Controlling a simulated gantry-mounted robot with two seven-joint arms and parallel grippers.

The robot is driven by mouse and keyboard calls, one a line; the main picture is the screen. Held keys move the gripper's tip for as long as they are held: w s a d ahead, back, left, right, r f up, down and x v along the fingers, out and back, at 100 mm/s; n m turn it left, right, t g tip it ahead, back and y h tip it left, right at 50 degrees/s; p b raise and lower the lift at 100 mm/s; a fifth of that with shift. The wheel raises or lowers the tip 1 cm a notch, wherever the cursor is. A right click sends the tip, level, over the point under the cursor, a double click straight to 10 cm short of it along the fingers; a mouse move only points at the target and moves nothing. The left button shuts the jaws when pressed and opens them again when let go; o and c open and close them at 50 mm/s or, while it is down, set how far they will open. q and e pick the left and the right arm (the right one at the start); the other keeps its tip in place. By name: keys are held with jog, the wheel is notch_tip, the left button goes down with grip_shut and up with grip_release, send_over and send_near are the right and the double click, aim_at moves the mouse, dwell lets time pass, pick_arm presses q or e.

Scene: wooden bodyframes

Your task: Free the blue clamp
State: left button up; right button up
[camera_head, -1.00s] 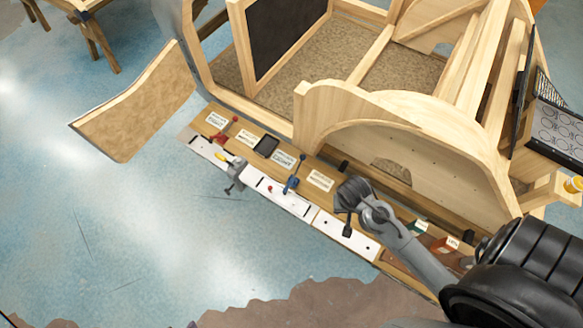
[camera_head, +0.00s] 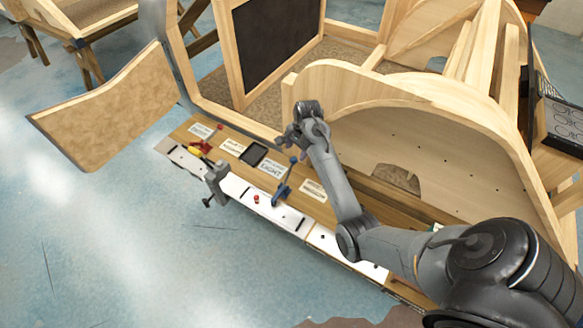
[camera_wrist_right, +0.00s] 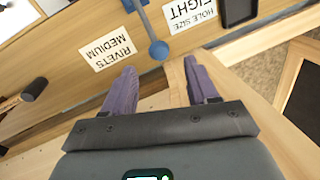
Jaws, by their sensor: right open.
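The blue clamp (camera_head: 281,192) sits on the white strip of the long wooden bench, its lever tilted up to a blue ball knob (camera_head: 294,160). In the right wrist view the blue knob (camera_wrist_right: 158,50) lies just beyond the fingertips, between their lines, with part of the lever above it. My right gripper (camera_head: 303,124) is above the back edge of the bench, behind the blue clamp in the head view. Its purple fingers are apart and empty in the right wrist view (camera_wrist_right: 160,70). The clamp's base is out of the wrist view. My left gripper is not in view.
A red clamp (camera_head: 206,143) and a grey clamp (camera_head: 216,182) stand left of the blue one. Paper labels and a dark tray (camera_head: 253,154) lie on the bench. The curved wooden bodyframe (camera_head: 440,135) rises close behind. The floor in front is open.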

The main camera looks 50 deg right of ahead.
aim_at(293, 163)
jog(key=f, duration=0.3)
jog(key=w+f+b, duration=0.1)
jog(key=f, duration=0.5)
jog(key=shift+w+d+f+b, duration=0.1)
jog(key=shift+w+f+b, duration=0.2)
jog(key=shift+w+f, duration=0.1)
grip_shut()
